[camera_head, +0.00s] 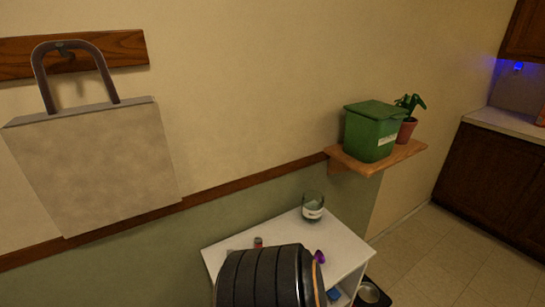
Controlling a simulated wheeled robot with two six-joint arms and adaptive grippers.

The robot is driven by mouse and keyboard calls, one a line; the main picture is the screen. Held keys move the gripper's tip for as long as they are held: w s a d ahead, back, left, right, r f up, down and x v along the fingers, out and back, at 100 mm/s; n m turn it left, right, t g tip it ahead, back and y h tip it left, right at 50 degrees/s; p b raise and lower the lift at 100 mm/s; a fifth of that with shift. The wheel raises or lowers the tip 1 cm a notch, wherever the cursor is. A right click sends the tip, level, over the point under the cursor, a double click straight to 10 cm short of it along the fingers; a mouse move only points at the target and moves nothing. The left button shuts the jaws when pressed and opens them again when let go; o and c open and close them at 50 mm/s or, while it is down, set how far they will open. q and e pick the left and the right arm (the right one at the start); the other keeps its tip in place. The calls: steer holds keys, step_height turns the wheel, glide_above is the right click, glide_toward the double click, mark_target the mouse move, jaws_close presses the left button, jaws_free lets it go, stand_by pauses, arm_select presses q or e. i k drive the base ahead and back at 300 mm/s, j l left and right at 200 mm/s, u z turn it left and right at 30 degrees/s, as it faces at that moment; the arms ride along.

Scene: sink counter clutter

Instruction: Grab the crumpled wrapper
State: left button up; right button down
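I cannot clearly make out a crumpled wrapper in the head view. A small shiny purple item (319,256) lies on the white cabinet top (340,243); it is too small to tell whether it is the wrapper. A small red and grey item (258,242) is on the same top, further left. A dark ribbed rounded form at the bottom centre hides much of the front of the cabinet top. Neither of my grippers is in view.
A clear glass (313,206) stands at the cabinet's back edge. A green lidded bin (371,132) and a potted plant (407,128) stand on a wooden wall shelf (405,152). A grey bag (95,165) hangs at left. A round dish (369,292) is low beside the cabinet. Floor is clear at right.

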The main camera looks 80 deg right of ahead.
mark_target(318, 254)
steer(key=z, duration=3.15)
